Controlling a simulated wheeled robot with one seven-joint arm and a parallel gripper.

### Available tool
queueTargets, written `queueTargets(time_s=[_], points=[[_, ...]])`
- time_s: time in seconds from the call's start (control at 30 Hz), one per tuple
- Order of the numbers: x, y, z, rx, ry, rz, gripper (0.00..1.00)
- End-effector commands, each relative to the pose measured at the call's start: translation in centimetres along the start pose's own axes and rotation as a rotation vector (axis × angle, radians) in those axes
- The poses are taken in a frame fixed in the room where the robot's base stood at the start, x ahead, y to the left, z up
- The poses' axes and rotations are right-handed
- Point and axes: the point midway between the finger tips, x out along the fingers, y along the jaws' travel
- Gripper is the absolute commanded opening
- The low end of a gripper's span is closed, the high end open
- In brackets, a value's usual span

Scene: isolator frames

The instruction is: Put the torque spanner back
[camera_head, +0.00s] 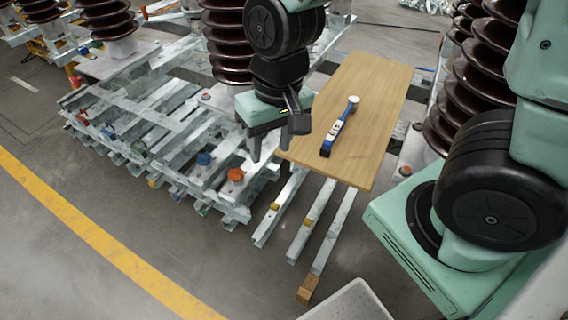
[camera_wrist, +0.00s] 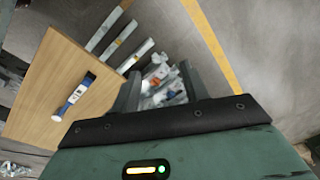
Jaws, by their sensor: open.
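The torque spanner (camera_head: 340,127), blue and white with a round pale head at its far end, lies on a wooden board (camera_head: 375,85). In the wrist view the spanner (camera_wrist: 74,97) lies on the board (camera_wrist: 40,75) to the left of my gripper. My gripper (camera_head: 268,150) points down, left of the spanner and beside the board's left edge. Its two fingers (camera_wrist: 160,92) are apart with nothing held between them. Small white, orange and blue items show beyond the fingers in the wrist view, too blurred to name.
Galvanised steel frames (camera_head: 165,135) with coloured caps stand left of the board and below my gripper. Brown ribbed insulators (camera_head: 228,45) rise behind and at the right. Loose steel bars (camera_head: 310,222) extend from under the board's front. The floor at the left, with a yellow line (camera_head: 100,240), is clear.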

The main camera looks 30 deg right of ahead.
Motion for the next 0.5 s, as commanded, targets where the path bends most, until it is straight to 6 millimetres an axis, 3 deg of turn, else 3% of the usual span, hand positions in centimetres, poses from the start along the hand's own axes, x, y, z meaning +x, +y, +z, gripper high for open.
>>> queueTargets(time_s=[0.03,0.1,0.2,0.33,0.5], points=[[-1.5,-1.9,2.2,-0.149,-0.009,-0.009,0.45],[-2.9,-3.4,4.8,-0.324,-0.028,-0.003,0.45],[-4.2,-4.4,7.6,-0.504,-0.046,0.016,0.45],[-4.8,-4.8,9.3,-0.612,-0.058,0.035,0.45],[-4.8,-4.8,9.5,-0.627,-0.061,0.038,0.45]])
